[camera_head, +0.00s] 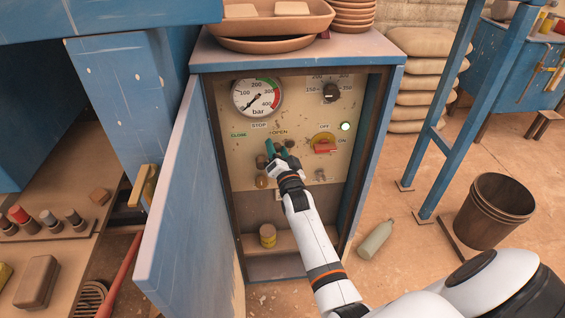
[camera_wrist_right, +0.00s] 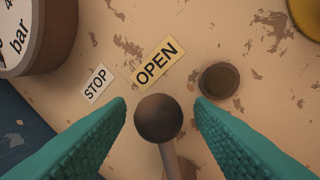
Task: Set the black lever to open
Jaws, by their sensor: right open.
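The lever shows in the right wrist view as a dark ball knob (camera_wrist_right: 158,118) on a grey shaft (camera_wrist_right: 172,160). The ball sits between the two teal fingers of my right gripper (camera_wrist_right: 160,103), with a gap on each side. The gripper is open. An OPEN label (camera_wrist_right: 158,65) and a STOP label (camera_wrist_right: 97,83) are on the panel beyond the ball. In the head view, my right gripper (camera_head: 276,149) is at the panel (camera_head: 300,108), just below the OPEN label (camera_head: 279,132), and hides the lever. A CLOSE label (camera_head: 238,135) is to its left. My left gripper is not in view.
A pressure gauge (camera_head: 257,98) is above the gripper. A red switch (camera_head: 324,147) and a dial (camera_head: 330,92) are to its right. The blue cabinet door (camera_head: 185,215) stands open on the left.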

